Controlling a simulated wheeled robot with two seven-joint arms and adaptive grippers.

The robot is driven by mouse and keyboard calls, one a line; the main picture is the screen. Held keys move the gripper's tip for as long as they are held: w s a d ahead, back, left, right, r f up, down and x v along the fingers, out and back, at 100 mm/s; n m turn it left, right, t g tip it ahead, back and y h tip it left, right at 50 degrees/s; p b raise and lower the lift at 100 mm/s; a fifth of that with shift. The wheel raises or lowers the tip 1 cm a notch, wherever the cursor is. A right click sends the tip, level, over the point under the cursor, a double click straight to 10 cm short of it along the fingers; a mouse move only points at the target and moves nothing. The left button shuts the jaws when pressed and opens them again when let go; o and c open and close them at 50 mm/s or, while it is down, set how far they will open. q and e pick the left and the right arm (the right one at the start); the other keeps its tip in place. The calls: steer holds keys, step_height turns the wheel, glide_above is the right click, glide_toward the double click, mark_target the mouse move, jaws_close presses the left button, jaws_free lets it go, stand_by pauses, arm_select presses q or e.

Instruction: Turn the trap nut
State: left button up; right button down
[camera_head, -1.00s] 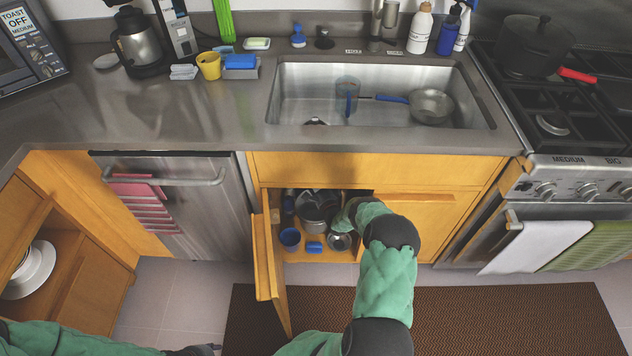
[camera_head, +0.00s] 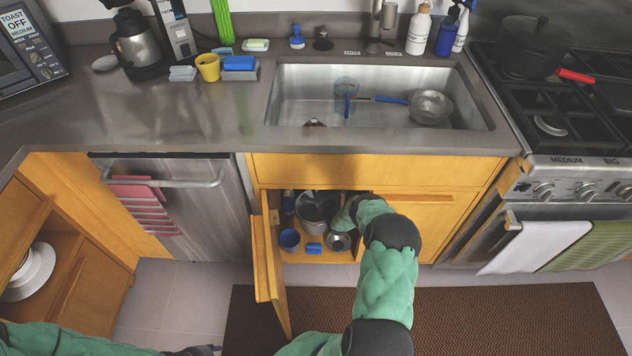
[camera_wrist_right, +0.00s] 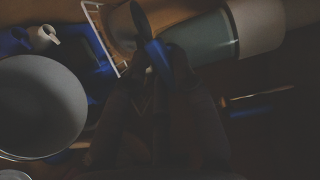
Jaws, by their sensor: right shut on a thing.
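The sink trap is under the sink, inside the open cabinet. In the right wrist view a grey-green pipe (camera_wrist_right: 205,38) runs across the top. A blue piece (camera_wrist_right: 158,55), which seems to be the trap nut, sits at its left end. My right gripper (camera_wrist_right: 160,72) is dark and shut on this piece, and its fingers hide part of it. In the head view my right arm reaches into the cabinet and the fingertips are hidden. My left gripper (camera_head: 205,350) is low at the bottom edge, away from the cabinet; its fingers are too small to read.
The open cabinet door (camera_head: 266,265) stands left of my right arm. A pot (camera_head: 312,210), a blue cup (camera_head: 289,239), a blue block (camera_head: 314,248) and a metal bowl (camera_head: 338,242) crowd the cabinet floor. A white wire rack (camera_wrist_right: 103,38) is close to the gripper.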

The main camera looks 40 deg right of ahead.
steer(key=shift+w+a+r+n+g+h, duration=0.15)
steer(key=shift+n+g+h, duration=1.15)
steer(key=shift+n, duration=1.9)
steer(key=shift+w+a+r+n+g+h, duration=0.1)
steer(key=shift+a+r+n+g+h, duration=0.15)
steer(key=shift+n+g+h, duration=2)
steer(key=shift+w+a+r+n+g+h, duration=0.15)
steer(key=shift+n+g, duration=0.5)
steer(key=shift+n, duration=3.5)
steer(key=shift+s, duration=0.1)
steer(key=c, duration=1.1)
jaws_free()
steer(key=shift+d, duration=0.15)
